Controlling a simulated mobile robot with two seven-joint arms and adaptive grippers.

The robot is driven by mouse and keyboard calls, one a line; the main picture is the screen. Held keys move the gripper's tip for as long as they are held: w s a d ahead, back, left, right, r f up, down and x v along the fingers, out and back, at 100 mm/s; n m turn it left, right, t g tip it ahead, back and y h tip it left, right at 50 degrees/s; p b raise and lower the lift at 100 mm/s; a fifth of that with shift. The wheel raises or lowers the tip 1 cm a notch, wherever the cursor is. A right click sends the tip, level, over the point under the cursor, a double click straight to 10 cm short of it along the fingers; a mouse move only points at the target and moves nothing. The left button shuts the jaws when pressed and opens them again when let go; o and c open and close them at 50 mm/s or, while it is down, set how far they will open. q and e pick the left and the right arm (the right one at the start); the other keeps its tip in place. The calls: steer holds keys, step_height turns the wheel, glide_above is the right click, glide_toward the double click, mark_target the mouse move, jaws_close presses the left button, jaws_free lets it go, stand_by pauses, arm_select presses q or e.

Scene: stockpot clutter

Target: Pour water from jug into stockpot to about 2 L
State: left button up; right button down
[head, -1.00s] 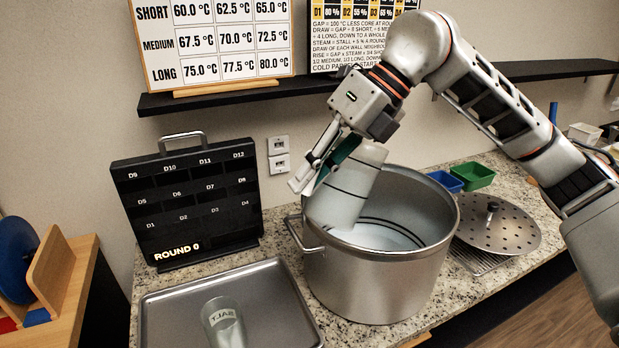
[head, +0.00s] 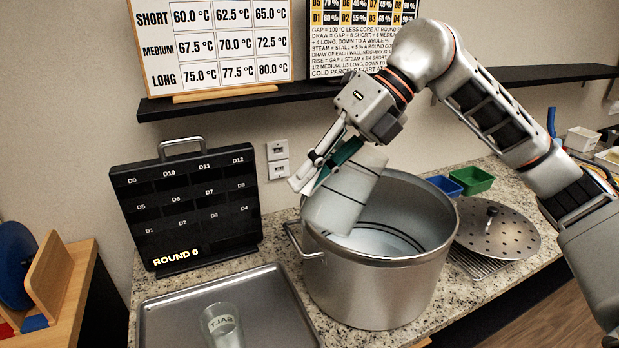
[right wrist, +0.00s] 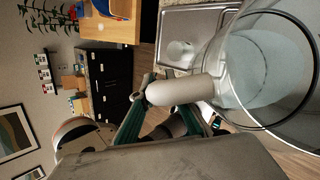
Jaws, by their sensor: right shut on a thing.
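The large steel stockpot (head: 375,290) stands on the granite counter. Dark ring lines show on its inner wall, and pale liquid seems to lie low inside. The pale, translucent jug (head: 343,200) is tilted over the pot's left side, its lower end within the rim. My right gripper (head: 326,170) is shut on the jug's handle at the pot's upper left. The right wrist view shows the white handle (right wrist: 180,90) at the green-lined fingers, and the clear jug body (right wrist: 240,75) with pale bluish content. A falling stream cannot be made out. My left gripper is not in view.
A metal tray (head: 170,318) with a salt cup (head: 222,325) is left of the pot. A black board (head: 190,210) stands behind it. A perforated lid (head: 500,232) on a rack and blue and green bins (head: 472,180) are right. A shelf (head: 230,103) runs above.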

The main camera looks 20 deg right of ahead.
mark_target(314, 208)
steer(key=shift+w+d+r+g+y, duration=0.15)
steer(key=shift+d+r+y, duration=0.05)
steer(key=shift+r+y, duration=0.2)
steer(key=shift+w+d+r+g+y, duration=0.15)
steer(key=shift+d+r+y, duration=0.1)
steer(key=shift+y, duration=0.25)
stand_by(0.6)
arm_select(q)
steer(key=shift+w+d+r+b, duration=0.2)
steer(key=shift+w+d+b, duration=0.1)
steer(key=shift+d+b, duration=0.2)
arm_select(e)
steer(key=shift+w+d+r+m+g+y, duration=0.15)
steer(key=shift+d+r+m+g+y, duration=0.2)
steer(key=shift+y, duration=0.25)
stand_by(2.6)
